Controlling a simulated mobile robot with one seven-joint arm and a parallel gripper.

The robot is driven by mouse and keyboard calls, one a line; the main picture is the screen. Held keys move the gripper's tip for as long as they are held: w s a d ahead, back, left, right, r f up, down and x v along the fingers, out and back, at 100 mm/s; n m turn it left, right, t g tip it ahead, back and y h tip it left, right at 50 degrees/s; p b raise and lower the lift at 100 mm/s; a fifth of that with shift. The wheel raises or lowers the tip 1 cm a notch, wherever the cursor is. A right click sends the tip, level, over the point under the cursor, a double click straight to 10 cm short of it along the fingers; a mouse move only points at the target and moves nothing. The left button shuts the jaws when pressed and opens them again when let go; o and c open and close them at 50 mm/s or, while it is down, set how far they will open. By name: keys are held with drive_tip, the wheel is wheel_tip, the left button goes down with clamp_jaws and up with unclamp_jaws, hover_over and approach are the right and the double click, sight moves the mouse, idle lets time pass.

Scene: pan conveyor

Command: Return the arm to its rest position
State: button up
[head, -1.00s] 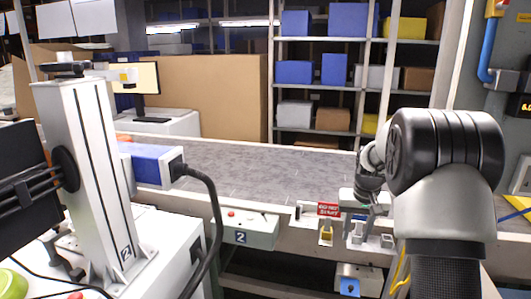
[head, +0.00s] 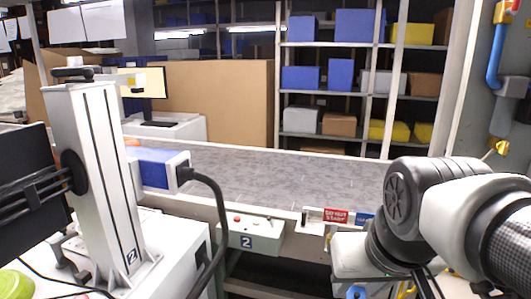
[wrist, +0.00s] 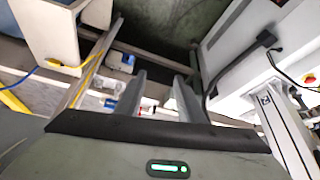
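My arm (head: 440,210) reaches in from the right of the head view, bent, with its dark and white links in front of the conveyor's right end. In the wrist view my gripper (wrist: 160,82) shows two grey fingers standing apart. Nothing is between them; behind the gap are a rail and the floor. In the head view the arm links hide most of the gripper, and its fingers cannot be made out there.
The conveyor belt (head: 290,175) crosses the middle and is mostly bare. A white column (head: 100,180) with a blue-and-white unit (head: 160,168) and a black cable stand at left. A control box (head: 248,236) and a red sign (head: 335,216) are on the conveyor's front. Shelves stand behind.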

wheel_tip(320, 180, up, 18)
drive_tip(key=s+p, duration=0.2)
drive_tip(key=p, duration=1.6)
drive_tip(key=shift+s+a+p, duration=0.25)
drive_tip(key=shift+s+p, duration=0.1)
drive_tip(key=shift+f, duration=0.1)
